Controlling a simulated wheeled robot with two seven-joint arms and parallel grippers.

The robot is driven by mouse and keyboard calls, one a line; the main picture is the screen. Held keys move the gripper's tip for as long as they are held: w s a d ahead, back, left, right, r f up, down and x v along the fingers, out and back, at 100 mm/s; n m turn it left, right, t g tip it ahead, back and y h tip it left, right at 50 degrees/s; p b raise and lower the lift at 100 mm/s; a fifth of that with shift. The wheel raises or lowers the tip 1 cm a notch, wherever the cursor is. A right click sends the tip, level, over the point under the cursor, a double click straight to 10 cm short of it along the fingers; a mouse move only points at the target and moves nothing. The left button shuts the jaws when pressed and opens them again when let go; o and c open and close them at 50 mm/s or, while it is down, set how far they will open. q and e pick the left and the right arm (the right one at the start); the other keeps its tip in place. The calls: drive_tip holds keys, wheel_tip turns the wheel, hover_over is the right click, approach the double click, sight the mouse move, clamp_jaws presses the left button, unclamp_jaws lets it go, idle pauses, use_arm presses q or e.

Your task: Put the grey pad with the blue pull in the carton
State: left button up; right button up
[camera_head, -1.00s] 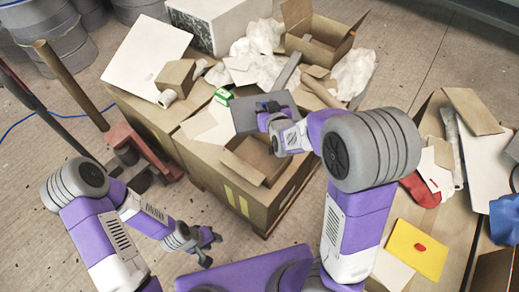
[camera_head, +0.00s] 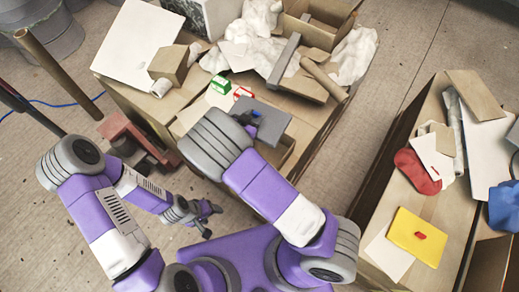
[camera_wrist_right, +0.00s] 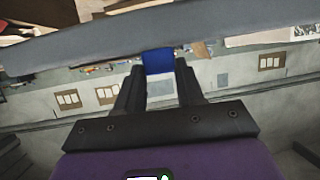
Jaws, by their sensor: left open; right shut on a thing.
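The grey pad (camera_head: 265,123) is held up over the front of the cardboard-covered table. Its blue pull (camera_head: 255,113) shows on top. In the right wrist view the pull (camera_wrist_right: 158,60) sits between the fingers of my right gripper (camera_wrist_right: 159,72), and the pad (camera_wrist_right: 80,48) spans the top. My right gripper is shut on the pull; my forearm hides most of it in the head view. My left gripper (camera_head: 210,220) is open and empty, low over the floor at left.
Another open carton (camera_head: 322,28) stands at the back right. A second table at right holds a yellow envelope (camera_head: 410,240) and a red item (camera_head: 412,170).

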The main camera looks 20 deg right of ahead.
drive_tip(key=s+f, duration=0.1)
drive_tip(key=s+f+m+g+h, duration=0.1)
drive_tip(key=shift+s+f, duration=0.2)
drive_tip(key=shift+f, duration=0.2)
wheel_tip(320, 180, down, 9)
drive_tip(key=b, duration=0.4)
drive_tip(key=shift+f, duration=0.2)
drive_tip(key=shift+f+b, duration=0.35)
drive_tip(key=shift+f, duration=0.2)
drive_tip(key=o, duration=1)
drive_tip(key=shift+o, duration=0.2)
